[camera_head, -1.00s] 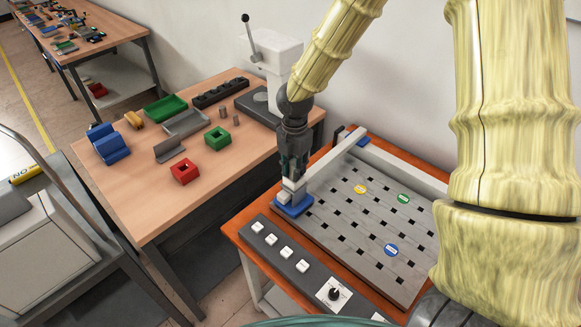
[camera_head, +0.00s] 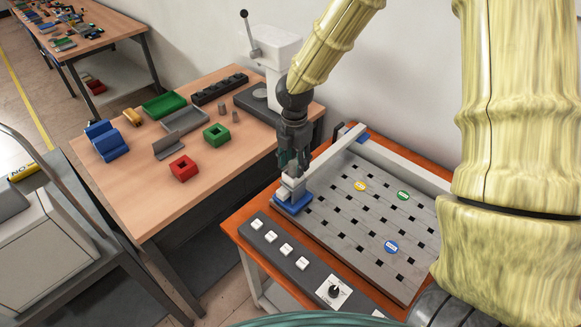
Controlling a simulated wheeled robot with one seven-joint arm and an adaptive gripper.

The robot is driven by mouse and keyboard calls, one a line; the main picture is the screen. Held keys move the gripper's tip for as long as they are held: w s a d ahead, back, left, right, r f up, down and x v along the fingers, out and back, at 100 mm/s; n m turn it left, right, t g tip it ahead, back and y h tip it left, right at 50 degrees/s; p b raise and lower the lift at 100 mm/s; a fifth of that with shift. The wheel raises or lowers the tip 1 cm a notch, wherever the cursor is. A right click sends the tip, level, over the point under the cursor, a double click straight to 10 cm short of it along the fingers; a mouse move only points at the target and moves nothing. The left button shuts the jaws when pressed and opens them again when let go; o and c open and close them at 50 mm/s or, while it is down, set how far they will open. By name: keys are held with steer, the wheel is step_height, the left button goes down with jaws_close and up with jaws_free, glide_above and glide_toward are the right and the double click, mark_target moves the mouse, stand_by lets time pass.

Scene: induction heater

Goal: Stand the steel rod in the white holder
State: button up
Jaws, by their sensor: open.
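My gripper (camera_head: 292,163) points down just above a small white block on a blue base, which I take to be the white holder (camera_head: 291,190). This holder sits at the near left corner of the grey perforated plate. My gripper is open, though its fingers are dark and small in the picture. I cannot make out a steel rod at the holder; the fingers cover the space just above it.
The perforated plate (camera_head: 345,222) carries yellow, green and blue discs. A button panel with a knob (camera_head: 333,292) lies in front. The wooden table holds a red block (camera_head: 183,168), a green block (camera_head: 216,134), trays and a white lever press (camera_head: 272,55). A light rail (camera_head: 338,152) runs behind my gripper.

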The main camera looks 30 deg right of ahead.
mark_target(294, 162)
step_height(294, 162, up, 10)
steer(key=b, duration=0.1)
steer(key=shift+r+b, duration=0.25)
steer(key=shift+b, duration=0.15)
stand_by(0.7)
steer(key=shift+w+r, duration=0.1)
